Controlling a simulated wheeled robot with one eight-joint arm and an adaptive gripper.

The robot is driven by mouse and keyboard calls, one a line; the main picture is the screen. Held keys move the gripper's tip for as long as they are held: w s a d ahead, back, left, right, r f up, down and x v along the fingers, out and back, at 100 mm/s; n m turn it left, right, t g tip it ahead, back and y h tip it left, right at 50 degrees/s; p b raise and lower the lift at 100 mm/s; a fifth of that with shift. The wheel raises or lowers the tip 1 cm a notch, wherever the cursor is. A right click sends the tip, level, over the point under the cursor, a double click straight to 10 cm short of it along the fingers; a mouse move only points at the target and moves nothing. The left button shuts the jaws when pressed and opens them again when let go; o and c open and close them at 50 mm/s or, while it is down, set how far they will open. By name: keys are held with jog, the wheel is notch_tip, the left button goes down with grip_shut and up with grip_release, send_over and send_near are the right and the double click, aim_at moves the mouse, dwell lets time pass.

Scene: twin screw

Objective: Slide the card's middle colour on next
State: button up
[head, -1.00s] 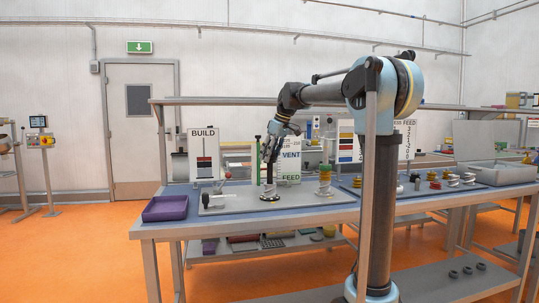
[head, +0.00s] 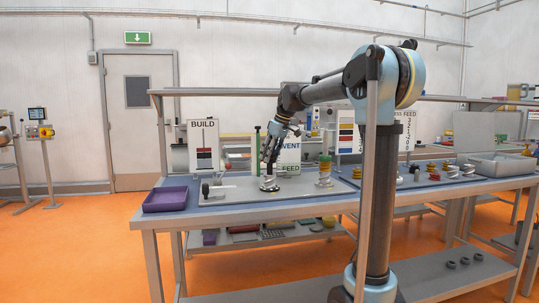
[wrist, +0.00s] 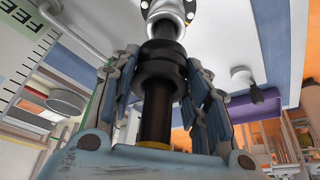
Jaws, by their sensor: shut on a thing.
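The BUILD card (head: 203,145) stands at the back left of the bench; its small stack drawing shows a red band between darker ones. My gripper (head: 268,178) points down over the grey plate, low above a pale silver piece (head: 269,187). In the wrist view my gripper (wrist: 160,88) has its fingers closed on both sides of a black flanged piece (wrist: 160,68). A dark rod (wrist: 157,112) runs in line with that piece, between the fingers. The silver piece (wrist: 168,12) is just beyond it; whether they touch is unclear.
A purple tray (head: 170,200) lies at the bench's left end, beside a small knobbed fixture (head: 205,190). A stack of coloured pieces (head: 325,172) stands right of my gripper. Coloured and white coil pieces (head: 451,170) stand farther right, near a grey bin (head: 495,166).

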jog(key=o, duration=1.4)
jog(key=shift+f, duration=0.1)
jog(key=shift+c, duration=0.2)
jog(key=v, duration=1.2)
jog(key=shift+f, duration=0.1)
